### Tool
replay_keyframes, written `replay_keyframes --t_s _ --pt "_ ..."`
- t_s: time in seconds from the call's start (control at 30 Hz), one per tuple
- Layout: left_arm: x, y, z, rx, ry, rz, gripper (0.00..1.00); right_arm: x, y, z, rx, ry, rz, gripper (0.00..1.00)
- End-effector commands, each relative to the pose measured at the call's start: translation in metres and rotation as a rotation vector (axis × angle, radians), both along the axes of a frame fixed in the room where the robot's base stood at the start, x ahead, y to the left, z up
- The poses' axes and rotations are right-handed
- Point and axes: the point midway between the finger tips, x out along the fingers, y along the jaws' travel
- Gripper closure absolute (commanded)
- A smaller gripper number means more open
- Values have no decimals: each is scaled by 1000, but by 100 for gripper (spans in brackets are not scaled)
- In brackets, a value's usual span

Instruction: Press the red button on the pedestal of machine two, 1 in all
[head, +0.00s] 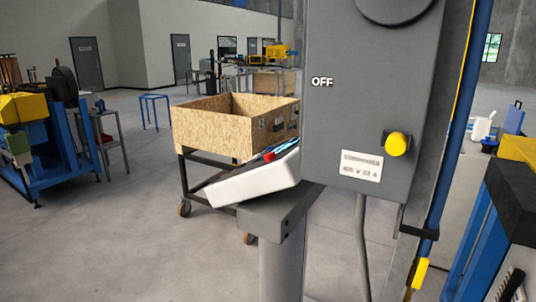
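The red button (269,155) is small and sits on the upper part of a tilted white control panel (258,182) with a blue and dark face. The panel is fixed on top of a grey pedestal (284,262) near the middle of the head view. The panel's right end is partly hidden behind a grey electrical cabinet (372,110) marked OFF. Neither of my grippers is in view.
The cabinet carries a yellow knob (397,144) and stands close on the right. A wooden crate (215,132) on a wheeled cart stands behind the panel. A blue machine (65,135) stands at the left. The floor (110,250) at the lower left is clear.

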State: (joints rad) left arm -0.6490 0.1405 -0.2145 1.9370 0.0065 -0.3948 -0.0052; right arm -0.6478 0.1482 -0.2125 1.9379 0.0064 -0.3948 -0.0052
Motion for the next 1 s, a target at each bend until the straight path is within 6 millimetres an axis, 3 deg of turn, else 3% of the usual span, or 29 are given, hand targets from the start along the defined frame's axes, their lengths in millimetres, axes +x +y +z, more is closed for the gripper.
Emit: replay_keyframes --t_s 0.3,1.0 --pt "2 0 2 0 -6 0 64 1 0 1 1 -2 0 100" --pt "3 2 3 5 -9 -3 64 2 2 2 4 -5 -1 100"
